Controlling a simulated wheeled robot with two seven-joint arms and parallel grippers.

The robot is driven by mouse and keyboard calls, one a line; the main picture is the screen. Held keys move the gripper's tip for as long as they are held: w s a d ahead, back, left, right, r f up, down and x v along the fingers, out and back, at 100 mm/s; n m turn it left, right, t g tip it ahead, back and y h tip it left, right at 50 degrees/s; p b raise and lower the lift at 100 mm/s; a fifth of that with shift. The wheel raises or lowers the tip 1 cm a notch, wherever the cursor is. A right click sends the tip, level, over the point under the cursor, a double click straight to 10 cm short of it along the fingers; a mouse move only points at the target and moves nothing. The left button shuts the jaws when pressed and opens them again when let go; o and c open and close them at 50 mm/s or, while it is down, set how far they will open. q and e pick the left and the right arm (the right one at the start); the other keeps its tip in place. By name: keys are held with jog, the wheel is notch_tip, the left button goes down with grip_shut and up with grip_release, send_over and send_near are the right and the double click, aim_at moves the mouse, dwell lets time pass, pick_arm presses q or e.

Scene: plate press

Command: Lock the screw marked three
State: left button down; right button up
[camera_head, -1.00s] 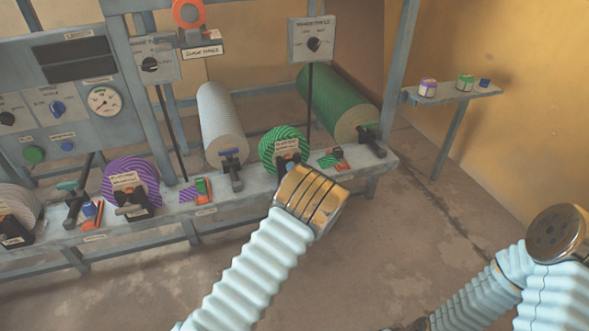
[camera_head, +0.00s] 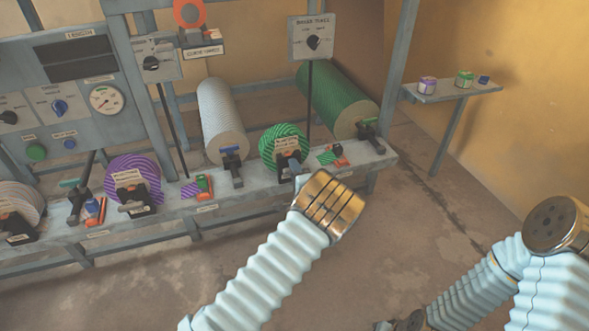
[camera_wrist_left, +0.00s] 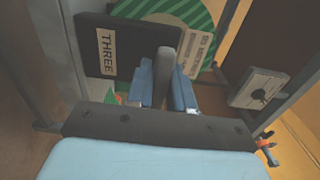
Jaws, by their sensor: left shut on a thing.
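The screw marked three shows in the left wrist view as a black block (camera_wrist_left: 108,45) with a THREE label and a grey handle (camera_wrist_left: 165,64) standing up beside it. In the head view its black mount (camera_head: 289,162) sits in front of the green striped roll (camera_head: 283,138). My left gripper (camera_wrist_left: 163,88) is shut on the grey handle, with one blue-grey finger on each side. In the head view the left gripper (camera_head: 299,182) reaches the bench's front edge, its fingers mostly hidden by the wrist.
Other black mounts stand along the bench (camera_head: 250,196), one before the purple striped roll (camera_head: 133,180). A control box (camera_head: 312,38) on a post rises behind screw three. A side shelf (camera_head: 450,92) holds small jars. The floor in front is clear.

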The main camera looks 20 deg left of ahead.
pick_arm(q)
jog(key=shift+f, duration=0.15)
jog(key=c, duration=1.1)
grip_release()
jog(key=shift+s, duration=0.1)
jog(key=v, duration=1.3)
jog(key=shift+s+d, duration=0.3)
